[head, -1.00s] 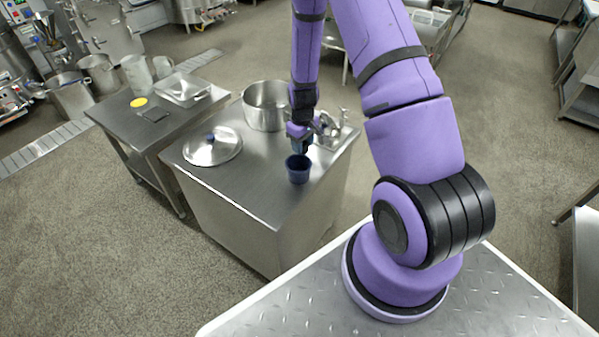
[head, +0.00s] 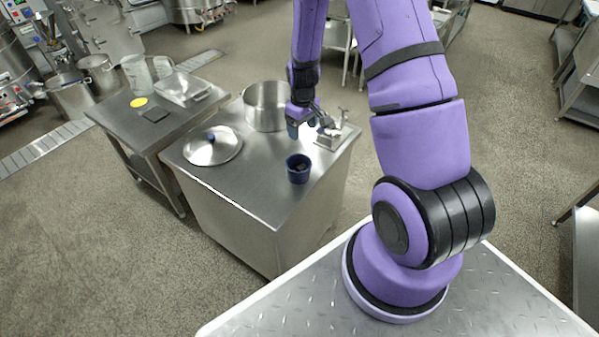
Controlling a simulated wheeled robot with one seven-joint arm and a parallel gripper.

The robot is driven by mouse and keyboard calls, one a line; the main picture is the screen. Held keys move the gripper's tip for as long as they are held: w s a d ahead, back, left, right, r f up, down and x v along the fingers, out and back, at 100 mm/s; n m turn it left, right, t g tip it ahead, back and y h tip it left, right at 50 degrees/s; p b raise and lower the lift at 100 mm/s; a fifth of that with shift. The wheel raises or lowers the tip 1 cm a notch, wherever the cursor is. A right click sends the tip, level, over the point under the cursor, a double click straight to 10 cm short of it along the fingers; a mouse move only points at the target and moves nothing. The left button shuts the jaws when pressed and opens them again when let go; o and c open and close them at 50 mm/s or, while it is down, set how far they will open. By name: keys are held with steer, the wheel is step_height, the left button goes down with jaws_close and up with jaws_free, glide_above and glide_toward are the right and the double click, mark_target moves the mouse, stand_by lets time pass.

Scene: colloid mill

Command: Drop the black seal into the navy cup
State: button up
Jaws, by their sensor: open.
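The navy cup (head: 298,174) stands upright near the front right edge of the steel counter. A dark shape, apparently the black seal (head: 300,167), lies inside the cup and is partly hidden by its rim. My gripper (head: 302,130) is open and empty. It hangs above the counter, behind the cup and apart from it.
On the same steel counter (head: 240,184) are a large pot (head: 263,108), a lid with a blue knob (head: 213,148) and a small metal fixture (head: 332,136). A side table (head: 118,118) to the left bears a clear tray, a yellow disc and a dark square.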

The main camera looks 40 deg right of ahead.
step_height(320, 180, up, 4)
steer(key=shift+r, duration=0.2)
stand_by(0.5)
steer(key=s+a+r+t, duration=0.1)
steer(key=s+a+r, duration=0.15)
steer(key=r, duration=0.45)
steer(key=s+a+r+m+t, duration=0.1)
steer(key=s+a+r, duration=0.15)
steer(key=r, duration=0.55)
steer(key=s+a+r, duration=0.2)
steer(key=a+r, duration=0.1)
steer(key=r, duration=0.4)
steer(key=s+a+r+t, duration=0.1)
steer(key=s+a+r, duration=0.1)
steer(key=s+r, duration=0.4)
steer(key=s+a+r+m+t, duration=0.1)
steer(key=s+r, duration=0.5)
steer(key=s, duration=0.7)
steer(key=shift+s+a+t, duration=0.25)
steer(key=shift+a+t, duration=0.35)
steer(key=shift+a, duration=0.45)
